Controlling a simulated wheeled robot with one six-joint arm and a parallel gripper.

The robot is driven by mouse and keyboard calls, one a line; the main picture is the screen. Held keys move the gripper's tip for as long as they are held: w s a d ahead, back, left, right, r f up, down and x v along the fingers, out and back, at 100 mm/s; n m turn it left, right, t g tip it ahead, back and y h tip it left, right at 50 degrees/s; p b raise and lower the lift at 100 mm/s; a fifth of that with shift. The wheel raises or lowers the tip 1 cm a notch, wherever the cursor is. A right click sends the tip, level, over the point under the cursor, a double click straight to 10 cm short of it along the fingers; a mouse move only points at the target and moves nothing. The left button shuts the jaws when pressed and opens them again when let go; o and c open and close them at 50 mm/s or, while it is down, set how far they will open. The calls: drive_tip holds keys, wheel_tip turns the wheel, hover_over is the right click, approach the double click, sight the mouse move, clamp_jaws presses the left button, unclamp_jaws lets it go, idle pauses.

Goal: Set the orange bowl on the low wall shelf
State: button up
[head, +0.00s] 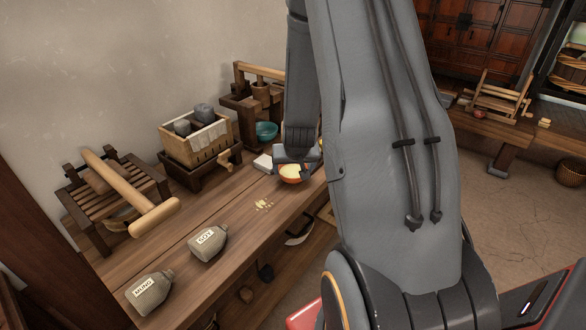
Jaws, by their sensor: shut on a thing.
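The orange bowl (292,179) is at the right end of the wooden bench, beside my arm. It holds something pale yellow. My gripper (291,160) is at the bowl's upper edge and shut on it. My own arm hides part of the surroundings to the right. I cannot tell whether the bowl touches the bench top or is just above it. No low wall shelf can be made out in this view.
On the bench (180,252) lie two labelled sacks, SOY (208,241) and MUNG (150,292), and a scatter of yellow bits (264,204).

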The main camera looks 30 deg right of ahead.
drive_tip(key=shift+f, duration=0.1)
drive_tip(key=o, duration=0.7)
drive_tip(key=shift+f, duration=0.1)
drive_tip(key=o, duration=0.4)
